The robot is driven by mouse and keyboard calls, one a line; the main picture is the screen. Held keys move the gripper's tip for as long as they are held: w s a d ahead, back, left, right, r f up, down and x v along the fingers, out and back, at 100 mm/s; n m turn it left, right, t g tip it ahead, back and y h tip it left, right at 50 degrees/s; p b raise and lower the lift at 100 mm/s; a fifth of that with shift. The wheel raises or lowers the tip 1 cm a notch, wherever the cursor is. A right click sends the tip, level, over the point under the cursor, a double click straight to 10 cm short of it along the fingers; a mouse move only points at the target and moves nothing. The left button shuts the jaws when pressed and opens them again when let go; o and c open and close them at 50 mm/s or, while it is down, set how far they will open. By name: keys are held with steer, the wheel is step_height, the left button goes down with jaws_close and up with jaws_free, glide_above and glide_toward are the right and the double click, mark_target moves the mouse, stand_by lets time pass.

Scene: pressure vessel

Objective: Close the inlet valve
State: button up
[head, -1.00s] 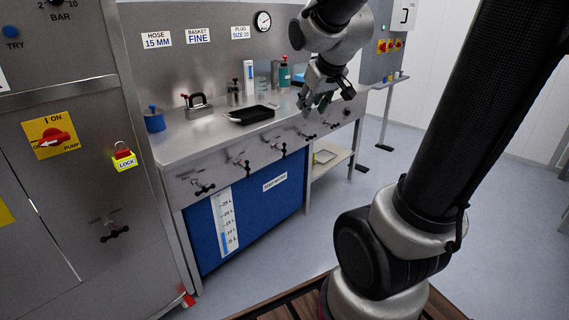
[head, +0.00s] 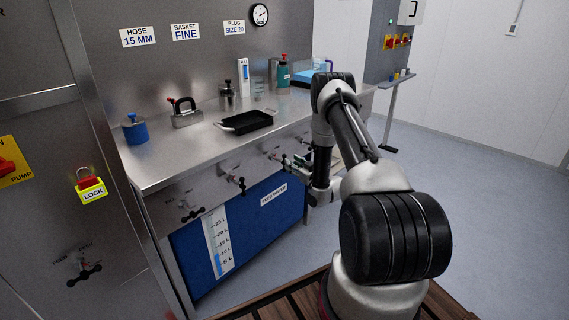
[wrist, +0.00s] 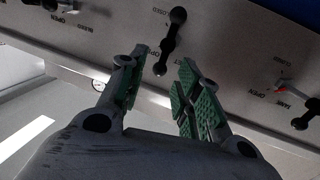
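A row of black-handled valves runs along the steel bench front, including one at the left (head: 190,212), one in the middle (head: 236,182) and one by my gripper (head: 277,156). I cannot read which is labelled inlet. In the wrist view my gripper (wrist: 163,78) is open, with green-padded fingers. A black valve handle (wrist: 169,42) stands there with its lower knob in the gap between the fingertips. I cannot tell whether they touch it. Another valve (wrist: 300,112) is at the right, with upside-down CLOSED and OPEN marks. My gripper is partly hidden by my arm in the head view.
On the bench stand a blue pot (head: 136,131), a black tray (head: 245,122), a handled block (head: 186,117) and a green bottle (head: 283,74). A blue panel with a level gauge (head: 217,243) is below.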

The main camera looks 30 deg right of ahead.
mark_target(280, 161)
steer(key=shift+t, duration=0.3)
steer(key=w, duration=0.2)
steer(key=w+a+f, duration=0.1)
steer(key=w, duration=0.1)
steer(key=w+f, duration=0.1)
steer(key=w, duration=0.1)
steer(key=shift+w+a, duration=0.15)
steer(key=shift+c, duration=0.2)
jaws_close()
